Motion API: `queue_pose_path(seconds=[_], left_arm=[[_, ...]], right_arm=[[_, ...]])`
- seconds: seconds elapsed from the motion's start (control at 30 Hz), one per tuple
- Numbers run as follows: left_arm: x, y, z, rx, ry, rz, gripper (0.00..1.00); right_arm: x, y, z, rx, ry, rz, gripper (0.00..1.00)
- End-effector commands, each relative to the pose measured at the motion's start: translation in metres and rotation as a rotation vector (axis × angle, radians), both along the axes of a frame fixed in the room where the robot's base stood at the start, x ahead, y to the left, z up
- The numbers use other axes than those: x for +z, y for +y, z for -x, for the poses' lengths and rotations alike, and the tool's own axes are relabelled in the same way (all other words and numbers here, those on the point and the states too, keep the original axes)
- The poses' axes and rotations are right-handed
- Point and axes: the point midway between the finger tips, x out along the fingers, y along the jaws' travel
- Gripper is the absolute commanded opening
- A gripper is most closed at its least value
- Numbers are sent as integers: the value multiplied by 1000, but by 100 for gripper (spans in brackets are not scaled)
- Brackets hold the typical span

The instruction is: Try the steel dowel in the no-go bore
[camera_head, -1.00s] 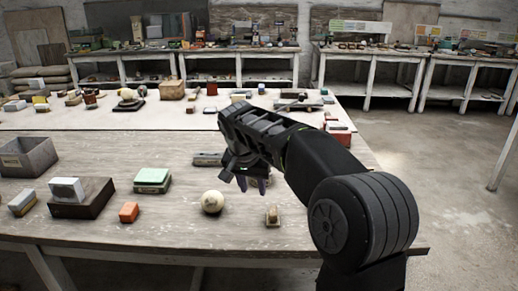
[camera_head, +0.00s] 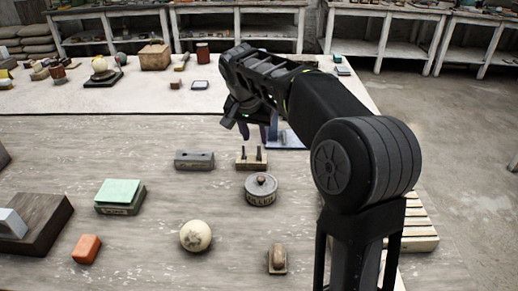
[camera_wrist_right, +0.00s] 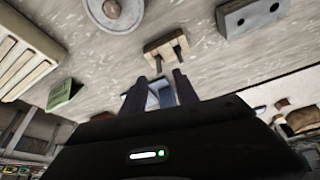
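A small wooden stand (camera_head: 250,162) with two dark upright pins sits on the table below my right gripper; which pin is the steel dowel I cannot tell. In the right wrist view the stand (camera_wrist_right: 167,46) lies just beyond the fingertips. A grey block (camera_head: 194,160) with two holes lies left of the stand; it also shows in the right wrist view (camera_wrist_right: 250,15). Which hole is the no-go bore is too small to read. My right gripper (camera_head: 258,131) has its fingers apart, with nothing seen held between them. My left gripper is out of view.
A round lidded tin (camera_head: 261,189) stands just in front of the stand. A blue flat item (camera_head: 286,139) lies behind it. A pale ball (camera_head: 195,236), a green-topped box (camera_head: 120,196), an orange block (camera_head: 87,249) and a slatted wooden piece (camera_head: 414,226) lie around.

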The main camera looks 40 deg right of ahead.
Motion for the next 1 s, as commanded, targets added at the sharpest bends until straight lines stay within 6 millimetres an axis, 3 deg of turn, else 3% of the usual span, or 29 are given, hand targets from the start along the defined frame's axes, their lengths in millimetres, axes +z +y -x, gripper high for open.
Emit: queue_pose_path(seconds=[0.17,0.47,0.77,1.0], left_arm=[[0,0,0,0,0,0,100],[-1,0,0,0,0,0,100],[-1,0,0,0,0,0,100],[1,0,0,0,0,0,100]], right_arm=[[-1,0,0,0,0,0,36],[-24,-8,-6,-1,0,0,36],[-25,-9,-6,0,1,1,36],[-49,-20,-12,-2,5,1,36]])
